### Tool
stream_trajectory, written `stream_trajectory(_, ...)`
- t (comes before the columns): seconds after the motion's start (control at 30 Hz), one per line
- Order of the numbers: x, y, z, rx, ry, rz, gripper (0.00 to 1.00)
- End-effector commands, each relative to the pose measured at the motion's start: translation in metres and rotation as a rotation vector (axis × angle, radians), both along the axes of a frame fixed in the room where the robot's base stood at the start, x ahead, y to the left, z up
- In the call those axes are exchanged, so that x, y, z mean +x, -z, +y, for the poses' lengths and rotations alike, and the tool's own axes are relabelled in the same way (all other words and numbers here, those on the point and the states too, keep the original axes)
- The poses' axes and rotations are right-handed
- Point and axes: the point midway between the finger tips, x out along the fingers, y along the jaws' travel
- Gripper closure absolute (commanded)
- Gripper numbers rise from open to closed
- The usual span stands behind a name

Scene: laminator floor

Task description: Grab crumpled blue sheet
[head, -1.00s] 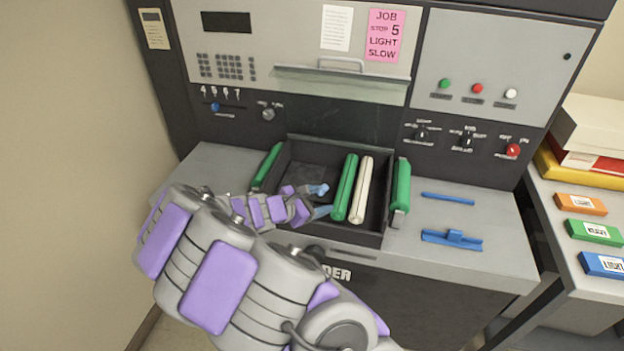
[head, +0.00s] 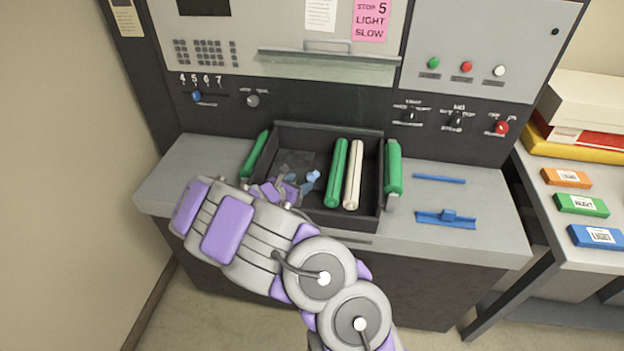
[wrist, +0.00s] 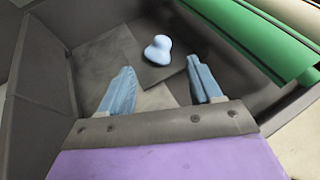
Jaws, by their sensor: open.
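In the wrist view a small pale blue lump (wrist: 158,50), the likely crumpled blue sheet, lies on a dark flat piece (wrist: 180,70) on the floor of the tray. Nothing is between the fingers. In the head view my gripper (head: 298,182) reaches down into the left part of the dark tray (head: 330,129). There the lump is hard to tell from my blue fingertips.
A green roller (head: 336,172) and a cream roller (head: 353,174) lie in the tray, right of my gripper. Green bars flank it at left (head: 255,154) and right (head: 393,167). Blue tools (head: 446,219) lie on the counter at right. The machine's control panel rises behind.

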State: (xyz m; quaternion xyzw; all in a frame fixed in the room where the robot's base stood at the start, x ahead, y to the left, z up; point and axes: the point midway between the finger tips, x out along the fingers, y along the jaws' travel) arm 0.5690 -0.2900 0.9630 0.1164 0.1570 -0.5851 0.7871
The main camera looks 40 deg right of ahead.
Motion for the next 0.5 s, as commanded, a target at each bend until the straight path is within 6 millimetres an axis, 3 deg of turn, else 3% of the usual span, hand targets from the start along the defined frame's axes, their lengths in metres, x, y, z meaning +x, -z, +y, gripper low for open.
stream_trajectory(0.1, 0.004, 0.009, -0.017, 0.001, 0.003, 0.001, 0.36)
stream_trajectory(0.5, 0.016, 0.024, -0.047, 0.004, 0.004, -0.003, 0.36)
